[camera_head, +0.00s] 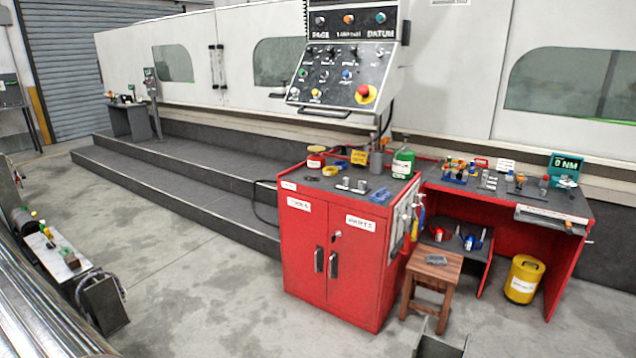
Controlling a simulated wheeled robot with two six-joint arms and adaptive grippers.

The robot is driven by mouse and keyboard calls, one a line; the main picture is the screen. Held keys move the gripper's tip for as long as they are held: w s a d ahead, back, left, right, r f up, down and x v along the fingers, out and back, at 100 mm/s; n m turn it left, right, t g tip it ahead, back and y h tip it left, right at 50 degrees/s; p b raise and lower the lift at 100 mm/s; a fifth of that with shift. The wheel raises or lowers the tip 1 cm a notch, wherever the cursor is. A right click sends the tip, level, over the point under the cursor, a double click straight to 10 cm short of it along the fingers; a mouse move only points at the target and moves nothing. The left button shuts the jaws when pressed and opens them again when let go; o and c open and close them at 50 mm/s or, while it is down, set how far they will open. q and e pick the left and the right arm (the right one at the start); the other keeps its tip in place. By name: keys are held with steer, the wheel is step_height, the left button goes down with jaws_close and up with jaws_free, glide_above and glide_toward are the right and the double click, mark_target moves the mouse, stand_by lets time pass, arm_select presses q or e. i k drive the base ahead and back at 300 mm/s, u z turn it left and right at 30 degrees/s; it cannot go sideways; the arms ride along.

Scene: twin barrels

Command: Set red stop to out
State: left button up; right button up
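The red stop (364,90) is a round red mushroom button on a yellow disc. It sits at the lower right of the sloped grey control panel (338,78), which hangs above the red cabinet in the middle of the picture. At this distance I cannot tell whether the button is pushed in or out. Neither of my grippers can be made out in the head view, and nothing is seen touching the button.
A red cabinet (322,250) with cans and small parts on top stands below the panel. A red workbench (572,208), a wooden stool (432,273) and a yellow bin (523,280) are to its right. Dark steps (190,180) run left along the machine. The grey floor in front is mostly clear.

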mark_target(364, 89)
steer(key=i, duration=0.75)
steer(key=u, duration=0.6)
steer(key=i, duration=2.35)
steer(key=z, duration=2.75)
